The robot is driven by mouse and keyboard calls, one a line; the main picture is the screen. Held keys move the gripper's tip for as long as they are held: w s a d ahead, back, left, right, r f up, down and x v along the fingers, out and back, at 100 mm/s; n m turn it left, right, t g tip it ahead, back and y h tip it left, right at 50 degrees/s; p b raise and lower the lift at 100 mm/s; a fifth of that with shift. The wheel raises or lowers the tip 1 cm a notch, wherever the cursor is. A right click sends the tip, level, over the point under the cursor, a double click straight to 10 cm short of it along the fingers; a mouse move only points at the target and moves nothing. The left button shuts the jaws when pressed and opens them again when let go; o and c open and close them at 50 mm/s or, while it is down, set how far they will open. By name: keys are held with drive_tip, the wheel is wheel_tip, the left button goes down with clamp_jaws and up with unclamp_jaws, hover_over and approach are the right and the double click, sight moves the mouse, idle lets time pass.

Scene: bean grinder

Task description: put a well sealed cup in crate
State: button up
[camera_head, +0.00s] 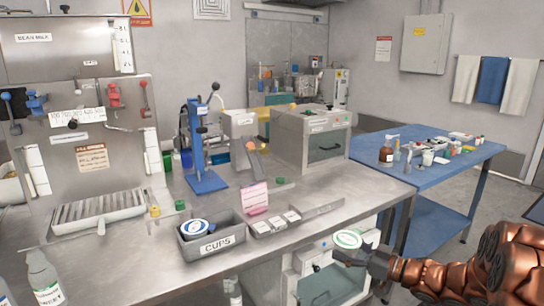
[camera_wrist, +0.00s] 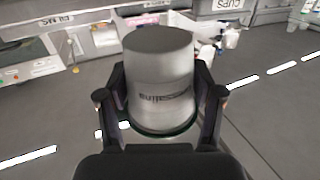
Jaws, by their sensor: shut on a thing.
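A cup with a white, green-rimmed lid (camera_head: 348,239) is held in front of the bench, right of the crate. In the wrist view its grey body (camera_wrist: 160,60) is between the fingers, with the green rim at the lower end. My gripper (camera_head: 362,256) is shut on this cup; it also shows in the wrist view (camera_wrist: 160,95). How tightly the lid sits cannot be told. The grey crate labelled CUPS (camera_head: 213,245) is on the steel bench, apart from my gripper. A blue-and-white lidded cup (camera_head: 194,228) is in its left part.
A shallow compartment tray (camera_head: 273,224) and a pink card (camera_head: 254,196) stand right of the crate. Behind are a blue press (camera_head: 201,160) and a grey box machine (camera_head: 311,140). A blue table (camera_head: 425,173) with several small items is at right. A spray bottle (camera_head: 43,277) is front left.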

drive_tip(key=shift+a, duration=0.9)
drive_tip(key=shift+w+a+r+p, duration=0.15)
drive_tip(key=shift+w+r+p, duration=0.1)
drive_tip(key=shift+w, duration=0.15)
drive_tip(key=shift+w+a+r+p, duration=0.15)
drive_tip(key=shift+w+p, duration=0.05)
drive_tip(key=shift+w, duration=0.2)
drive_tip(key=w+a+r+m+t+h+p, duration=0.1)
drive_tip(key=w+r+m+t+h+p, duration=0.5)
drive_tip(key=w+r, duration=0.35)
wheel_tip(320, 180, up, 12)
drive_tip(key=w+d+m+t+h+p, duration=0.1)
drive_tip(key=w+m+h+p, duration=0.1)
drive_tip(key=m+h+p, duration=0.2)
drive_tip(key=h+p, duration=0.3)
drive_tip(key=h, duration=0.1)
drive_tip(key=shift+w+d+r+m+h+p, duration=0.2)
drive_tip(key=shift+d+m+h+p, duration=0.1)
drive_tip(key=shift+m+p, duration=0.1)
drive_tip(key=shift+a, duration=0.15)
